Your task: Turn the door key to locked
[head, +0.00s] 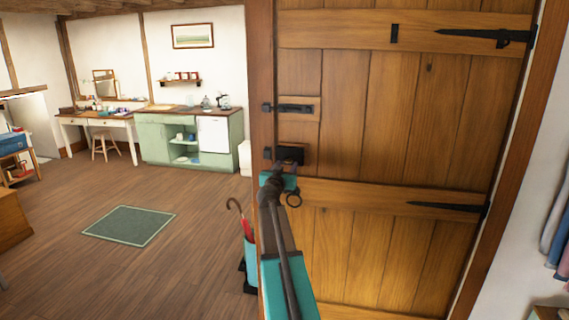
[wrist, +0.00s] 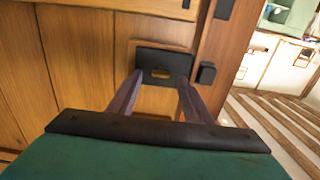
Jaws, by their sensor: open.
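The plank door (head: 395,120) is closed in its frame. A black lock box (head: 291,153) sits near its left edge; in the wrist view the lock box (wrist: 150,55) lies straight ahead. A small brass-coloured piece, apparently the key (wrist: 160,73), shows flat and wide on the lock's face. My gripper (head: 281,171) is at the lock in the head view. In the wrist view my gripper (wrist: 160,80) is open, one finger on each side of the brass piece. I cannot tell whether the fingers touch it. My arm hides the lock's lower part in the head view.
An umbrella stand (head: 250,262) with a red umbrella stands left of the door. The floor around the green rug (head: 129,226) is clear.

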